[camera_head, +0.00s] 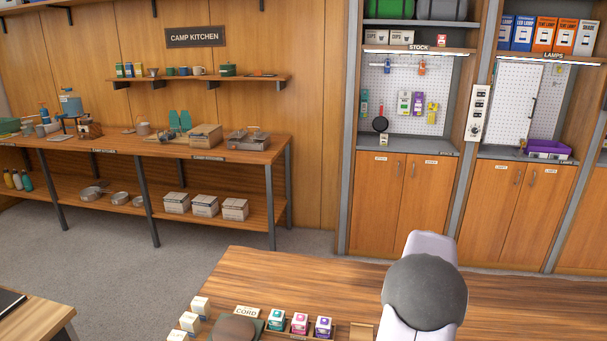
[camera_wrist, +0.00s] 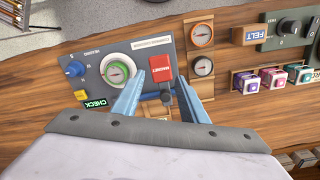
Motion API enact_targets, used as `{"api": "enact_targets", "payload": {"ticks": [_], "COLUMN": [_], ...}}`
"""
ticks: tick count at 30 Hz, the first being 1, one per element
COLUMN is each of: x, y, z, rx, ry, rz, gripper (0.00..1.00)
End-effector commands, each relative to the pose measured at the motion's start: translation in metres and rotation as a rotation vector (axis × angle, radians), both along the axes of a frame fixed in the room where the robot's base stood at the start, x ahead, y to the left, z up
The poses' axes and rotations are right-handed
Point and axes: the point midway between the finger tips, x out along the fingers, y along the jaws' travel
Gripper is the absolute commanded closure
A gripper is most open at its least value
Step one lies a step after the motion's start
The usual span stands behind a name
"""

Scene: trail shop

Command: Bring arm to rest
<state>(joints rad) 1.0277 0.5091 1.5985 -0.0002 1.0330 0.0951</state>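My gripper (camera_wrist: 161,78) shows in the wrist view as two blue fingers with a clear gap between their tips. It is open, with nothing seen held. The tips appear over or near the right part of a blue-grey panel (camera_wrist: 112,38); their height above it cannot be told. A red labelled block (camera_wrist: 161,67) on the panel shows between and just beyond the fingertips, with a dark grey piece below it. In the head view only part of my arm is seen, at the lower right over the wooden counter (camera_head: 285,267); my gripper is not seen there.
The panel also carries a green-ringed compass (camera_wrist: 117,70), a blue knob (camera_wrist: 74,69) and a yellow button (camera_wrist: 81,95). Small coloured boxes (camera_head: 300,322) stand along the counter. The counter's far part is clear.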

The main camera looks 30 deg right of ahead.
Motion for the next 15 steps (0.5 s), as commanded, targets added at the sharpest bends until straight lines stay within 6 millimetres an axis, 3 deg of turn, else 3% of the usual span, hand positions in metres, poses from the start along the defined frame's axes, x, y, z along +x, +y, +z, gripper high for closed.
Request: {"api": "enact_targets", "payload": {"ticks": [1,3,6,10,15], "x": [0.022,0.043,0.062,0.067,0.044], "y": [0.032,0.076,0.14,0.221,0.309], "z": [0.004,0.005,0.005,0.003,-0.005], "rx": [-0.001,-0.002,-0.003,-0.002,-0.003], "ry": [0.0,-0.001,-0.001,-0.002,-0.002], "rz": [0.088,0.2,0.36,0.57,0.823], "gripper": [0.61,0.61,0.61,0.61,0.61]}}
